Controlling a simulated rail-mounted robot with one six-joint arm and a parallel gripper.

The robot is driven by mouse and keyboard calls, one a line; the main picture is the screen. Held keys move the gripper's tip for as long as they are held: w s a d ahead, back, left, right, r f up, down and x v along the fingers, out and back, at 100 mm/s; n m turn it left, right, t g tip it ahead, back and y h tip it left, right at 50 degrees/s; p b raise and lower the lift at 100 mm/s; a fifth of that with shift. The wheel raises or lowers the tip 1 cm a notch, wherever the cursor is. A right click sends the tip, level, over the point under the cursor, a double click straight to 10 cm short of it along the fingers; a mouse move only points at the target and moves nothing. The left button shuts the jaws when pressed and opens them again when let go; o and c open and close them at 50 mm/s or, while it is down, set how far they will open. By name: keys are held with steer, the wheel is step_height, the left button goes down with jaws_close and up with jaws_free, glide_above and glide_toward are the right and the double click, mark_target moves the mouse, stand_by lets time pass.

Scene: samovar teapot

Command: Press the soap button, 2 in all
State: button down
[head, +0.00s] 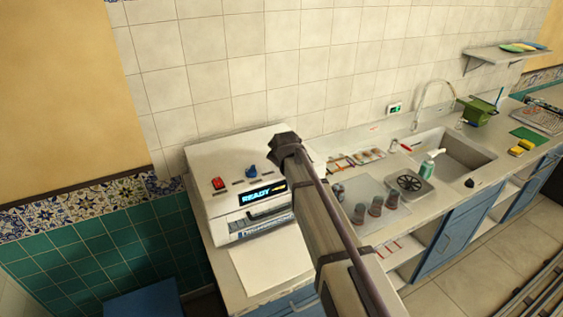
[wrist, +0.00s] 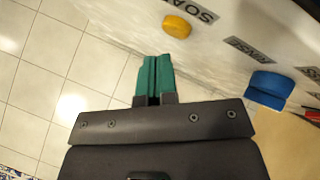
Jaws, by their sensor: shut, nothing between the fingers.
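The yellow soap button (wrist: 176,27) sits on a pale panel in the wrist view, beside a partly cut-off label that starts "SOA". My gripper (wrist: 155,60) shows as two teal fingers, shut together with nothing between them. In the picture the fingertips are below and slightly left of the yellow button, with a visible gap. The white machine (head: 232,162) with a lit "READY" display (head: 262,195) stands at the end of the counter in the head view. My arm crosses in front of its right side there; I cannot make out the yellow button or the fingers.
A blue button (wrist: 269,90) is right of my fingers, near a label reading "RINSE". Several dark cups (head: 376,205), a soap bottle (head: 428,166) and a sink (head: 455,150) are further right.

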step_height(320, 180, up, 5)
steer(key=p, duration=0.5)
stand_by(0.3)
stand_by(2.2)
step_height(320, 180, up, 4)
steer(key=p, duration=0.3)
steer(key=shift+f+p, duration=0.15)
steer(key=shift+p, duration=0.25)
steer(key=shift+f, duration=0.1)
